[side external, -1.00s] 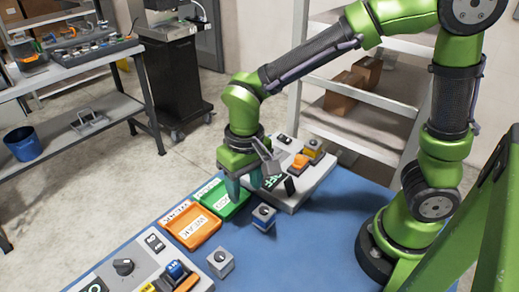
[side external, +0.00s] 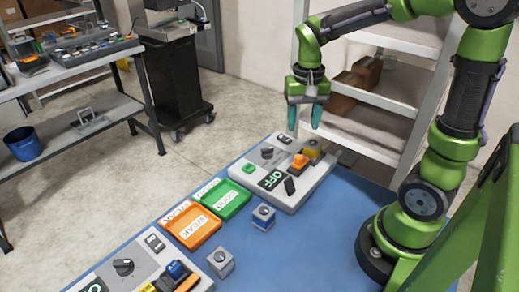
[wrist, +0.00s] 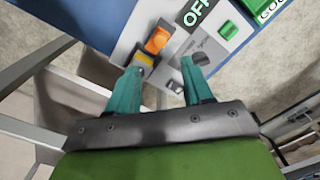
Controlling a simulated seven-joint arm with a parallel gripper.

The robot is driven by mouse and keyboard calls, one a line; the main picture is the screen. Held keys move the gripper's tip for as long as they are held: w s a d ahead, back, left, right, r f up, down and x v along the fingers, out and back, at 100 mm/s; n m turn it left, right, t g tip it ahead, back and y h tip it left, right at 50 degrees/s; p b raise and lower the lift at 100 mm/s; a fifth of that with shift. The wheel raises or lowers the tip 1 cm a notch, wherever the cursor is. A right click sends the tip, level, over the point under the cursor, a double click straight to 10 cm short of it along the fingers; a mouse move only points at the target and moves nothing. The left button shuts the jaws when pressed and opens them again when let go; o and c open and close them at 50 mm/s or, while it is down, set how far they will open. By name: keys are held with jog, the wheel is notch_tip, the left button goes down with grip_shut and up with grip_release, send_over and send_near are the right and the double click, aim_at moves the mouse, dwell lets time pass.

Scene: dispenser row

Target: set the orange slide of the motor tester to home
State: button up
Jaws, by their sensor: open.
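The far grey panel (side external: 300,196) has an orange slide (side external: 300,161) beside a yellow block (side external: 312,148), a dark knob (side external: 267,153), a green button (side external: 250,169) and a display (side external: 272,180) reading OFF. The name of the panel is not legible. My gripper (side external: 304,122) is open and empty, raised above the panel's far end with fingers pointing down. In the wrist view my gripper (wrist: 160,76) has the orange slide (wrist: 157,41) just beyond its fingertips, apart from them. The left finger overlaps the yellow block in that picture.
A near panel (side external: 140,262) also carries an orange part (side external: 187,283) by a blue one. Orange (side external: 194,228) and green (side external: 229,202) trays lie between the panels, with two small grey blocks beside them. A shelf rack (side external: 385,90) stands close behind my gripper. The mat's right side is clear.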

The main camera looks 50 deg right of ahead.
aim_at(299, 157)
notch_tip(299, 157, down, 11)
jog(key=shift+r, duration=0.2)
grip_shut()
dwell(0.3)
